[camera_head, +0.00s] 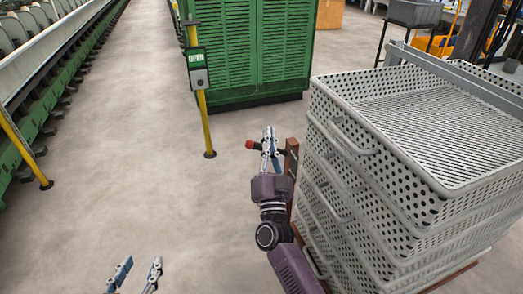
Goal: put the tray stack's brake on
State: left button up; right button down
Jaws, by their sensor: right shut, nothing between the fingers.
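The tray stack (372,190) stands on the right, several grey perforated trays on a low brown base (455,278). A brown upright (292,157) rises at the stack's left side. A red knob (250,145) on a short dark lever sticks out to the left beside it. My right gripper (269,136) is shut and empty, its fingers in front of the lever just right of the knob. I cannot tell whether it touches the lever, and it hides part of it. My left gripper (138,268) is open and empty at the bottom left, away from the stack.
A yellow post (205,125) with an "OPEN" sign (196,57) stands ahead. Behind it is a green slatted cabinet (255,50). A long machine (60,65) runs along the left, with another yellow post (24,150). The floor between is clear.

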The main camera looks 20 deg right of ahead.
pick_arm(q)
notch_tip(320, 180, up, 10)
jog(key=w+d+t+h+b, duration=0.1)
jog(key=w+d+t, duration=0.1)
jog(key=t, duration=0.2)
jog(key=shift+w+f+t+h+b, duration=0.15)
jog(key=shift+w+t+h+b, duration=0.15)
jog(key=shift+t, duration=0.1)
pick_arm(e)
jog(key=shift+w+a+f, duration=0.1)
jog(key=shift+a+f, duration=0.25)
jog(key=shift+f, duration=0.3)
jog(key=shift+w+a+f, duration=0.1)
jog(key=shift+a+f, duration=0.2)
jog(key=shift+f, duration=0.3)
jog(key=shift+w+a+f, duration=0.1)
jog(key=shift+a+f, duration=0.25)
jog(key=shift+f, duration=0.3)
